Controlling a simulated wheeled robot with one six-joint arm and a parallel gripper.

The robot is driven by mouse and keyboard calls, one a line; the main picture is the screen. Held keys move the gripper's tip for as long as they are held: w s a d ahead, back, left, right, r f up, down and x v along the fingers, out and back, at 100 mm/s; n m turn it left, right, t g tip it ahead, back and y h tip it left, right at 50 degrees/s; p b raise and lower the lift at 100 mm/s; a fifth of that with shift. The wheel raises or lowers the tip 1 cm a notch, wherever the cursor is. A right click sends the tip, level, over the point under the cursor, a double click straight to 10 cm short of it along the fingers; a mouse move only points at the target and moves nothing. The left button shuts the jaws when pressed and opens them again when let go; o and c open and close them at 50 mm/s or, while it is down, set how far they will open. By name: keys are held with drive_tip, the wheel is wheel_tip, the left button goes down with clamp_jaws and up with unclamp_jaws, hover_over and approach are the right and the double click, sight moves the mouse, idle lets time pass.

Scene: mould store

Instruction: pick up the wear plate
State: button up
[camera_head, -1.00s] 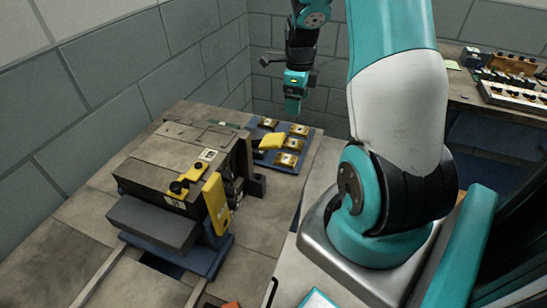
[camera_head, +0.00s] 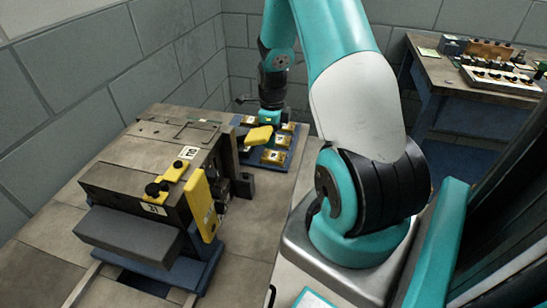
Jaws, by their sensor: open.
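Several small brass-coloured plates with pale labels, which look like the wear plates, lie on a blue tray (camera_head: 257,162) behind the mould. One plate (camera_head: 272,156) is at the tray's near side and another plate (camera_head: 282,141) is just behind it. Which one is meant, I cannot tell. My gripper (camera_head: 269,121) is open, pointing down over the far part of the tray. Its fingertips are small and partly hidden, so I cannot tell whether they touch a plate. The gripper and arm cover some of the far plates.
A large mould (camera_head: 130,190) with yellow latches stands on the bench left of the tray. A grey wall is behind. A second table (camera_head: 448,81) with parts stands at right.

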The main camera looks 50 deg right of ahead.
sight(273, 155)
wheel_tip(273, 155, down, 9)
drive_tip(key=shift+d+r+p, duration=0.1)
drive_tip(key=shift+r+p, duration=0.05)
drive_tip(key=shift+p, duration=0.3)
drive_tip(key=c, duration=1.3)
